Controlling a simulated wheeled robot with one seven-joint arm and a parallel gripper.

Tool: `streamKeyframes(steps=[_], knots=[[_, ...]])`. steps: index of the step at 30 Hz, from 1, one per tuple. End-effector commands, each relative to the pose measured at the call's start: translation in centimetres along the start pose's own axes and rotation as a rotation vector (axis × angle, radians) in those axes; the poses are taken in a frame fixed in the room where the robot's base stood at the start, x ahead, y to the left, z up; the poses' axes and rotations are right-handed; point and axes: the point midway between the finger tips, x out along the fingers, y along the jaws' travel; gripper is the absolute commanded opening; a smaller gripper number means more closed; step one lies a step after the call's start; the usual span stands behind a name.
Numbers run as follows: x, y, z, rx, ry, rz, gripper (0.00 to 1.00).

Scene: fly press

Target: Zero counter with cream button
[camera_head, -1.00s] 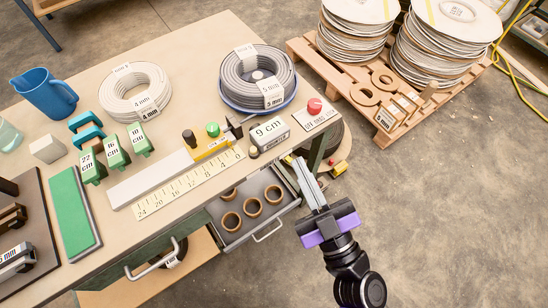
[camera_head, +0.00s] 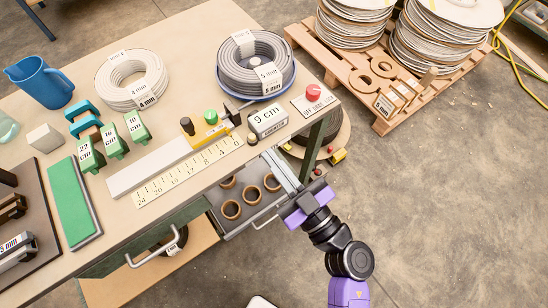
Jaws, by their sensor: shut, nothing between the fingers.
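The counter (camera_head: 268,120) is a pale box reading "9 cm" near the right edge of the bench. A small cream button (camera_head: 252,138) with a dark base is just left of and below it, at the bench's front edge. My gripper (camera_head: 268,153) is shut and empty, reaching up from the lower right. Its tips are just to the lower right of the cream button and appear apart from it. I cannot tell their height over the bench edge.
A red button (camera_head: 313,94) on a labelled plate is right of the counter. A green knob (camera_head: 211,116) and black knob (camera_head: 187,125) stand left, by the ruler (camera_head: 188,172). An open drawer (camera_head: 240,228) holding several brown rings is below. Wire coils (camera_head: 257,66) lie behind.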

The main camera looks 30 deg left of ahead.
Motion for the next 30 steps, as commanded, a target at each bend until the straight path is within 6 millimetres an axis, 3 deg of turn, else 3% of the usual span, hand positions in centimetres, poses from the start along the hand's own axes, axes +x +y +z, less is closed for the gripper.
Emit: streamKeyframes(steps=[11,15,19,30], knots=[[7.5,-0.1,0.0,0.000,0.004,-0.003,0.00],[6.8,-0.1,2.3,0.002,-0.002,0.001,0.00],[6.4,0.0,3.3,0.001,-0.001,0.000,0.00],[6.2,0.0,3.8,0.000,0.001,0.000,0.00]])
